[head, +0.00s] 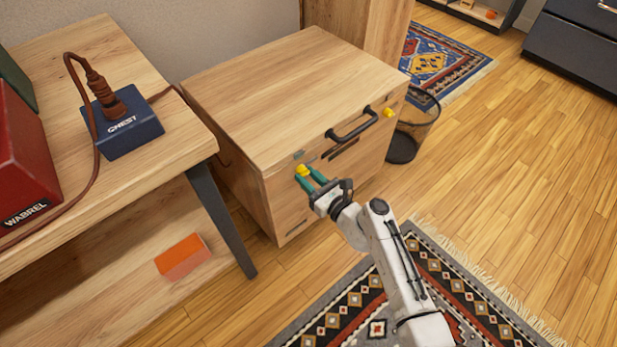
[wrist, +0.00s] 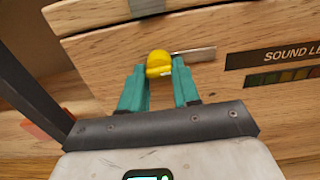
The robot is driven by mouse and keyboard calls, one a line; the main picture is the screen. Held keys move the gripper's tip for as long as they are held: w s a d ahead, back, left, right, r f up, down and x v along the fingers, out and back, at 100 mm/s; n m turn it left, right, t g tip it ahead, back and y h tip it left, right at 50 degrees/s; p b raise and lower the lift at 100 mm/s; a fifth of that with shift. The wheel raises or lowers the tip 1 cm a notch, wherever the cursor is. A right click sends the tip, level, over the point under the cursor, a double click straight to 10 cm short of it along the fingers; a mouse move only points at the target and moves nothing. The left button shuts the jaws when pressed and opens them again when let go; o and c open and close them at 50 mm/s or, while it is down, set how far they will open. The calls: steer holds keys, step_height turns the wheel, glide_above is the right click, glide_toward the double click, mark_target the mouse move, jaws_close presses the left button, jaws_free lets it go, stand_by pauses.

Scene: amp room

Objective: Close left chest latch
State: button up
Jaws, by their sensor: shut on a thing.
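The wooden chest (head: 290,85) stands against the wall with its lid down as far as I can see. Its left latch (head: 302,170) has a yellow knob on the front face, near the left corner. The knob also shows in the wrist view (wrist: 159,62), between the two teal fingertips. My gripper (head: 311,176) is shut on this knob, reaching it from the front; in the wrist view the gripper (wrist: 159,75) has a finger on each side of it. The right latch (head: 389,112) also has a yellow knob, at the chest's right front.
A black handle (head: 352,125) is on the chest front, right of my gripper. A wooden table (head: 75,50) stands at left with a blue box (head: 130,135) and a red case (head: 20,160). A wire basket (head: 413,125) stands right of the chest. A patterned rug (head: 340,310) lies in front.

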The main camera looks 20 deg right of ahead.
steer(key=c, duration=0.4)
steer(key=shift+n, duration=0.3)
steer(key=n+b, duration=0.2)
steer(key=n, duration=0.1)
steer(key=shift+f+n, duration=0.1)
steer(key=shift+n, duration=0.3)
steer(key=n+b, duration=0.2)
steer(key=n, duration=0.1)
steer(key=shift+d+n, duration=0.1)
steer(key=shift+n, duration=0.2)
steer(key=n+b, duration=0.3)
steer(key=n, duration=0.2)
steer(key=shift+b, duration=0.35)
steer(key=shift+r+n+b, duration=0.15)
steer(key=shift+n+b, duration=0.5)
steer(key=shift+n, duration=0.6)
steer(key=shift+r+n+b, duration=0.1)
steer(key=shift+n+b, duration=0.5)
steer(key=shift+n, duration=0.65)
